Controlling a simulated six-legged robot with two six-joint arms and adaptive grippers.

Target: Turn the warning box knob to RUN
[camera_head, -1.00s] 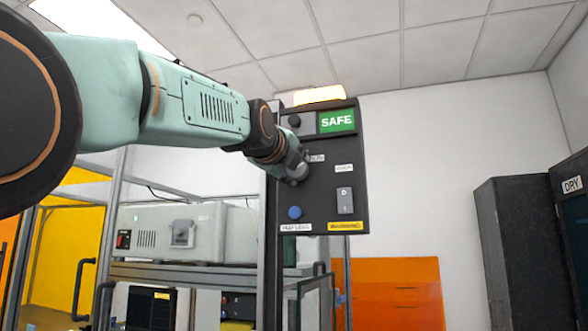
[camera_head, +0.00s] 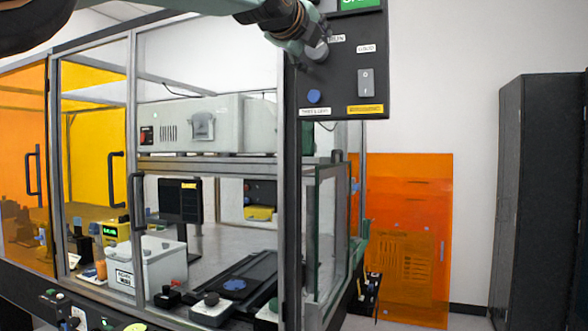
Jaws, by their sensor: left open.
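The warning box (camera_head: 346,85) is a black panel at the top of the picture, and its green sign (camera_head: 359,3) is cut off by the top edge. It carries a blue button (camera_head: 314,96), a grey rocker switch (camera_head: 365,82) and small labels. A round grey part (camera_head: 317,50) at the panel's left side looks like the knob; its pointing direction cannot be made out. My left gripper (camera_head: 307,36) is open and right at this part, covering some of it. Whether they touch cannot be told. My right gripper is out of view.
Left of the box stands a framed glass enclosure (camera_head: 283,200) with door handles and several instruments inside. A white box (camera_head: 147,268) sits within it. An orange panel (camera_head: 405,230) leans by the wall, and a dark cabinet (camera_head: 543,200) stands at right.

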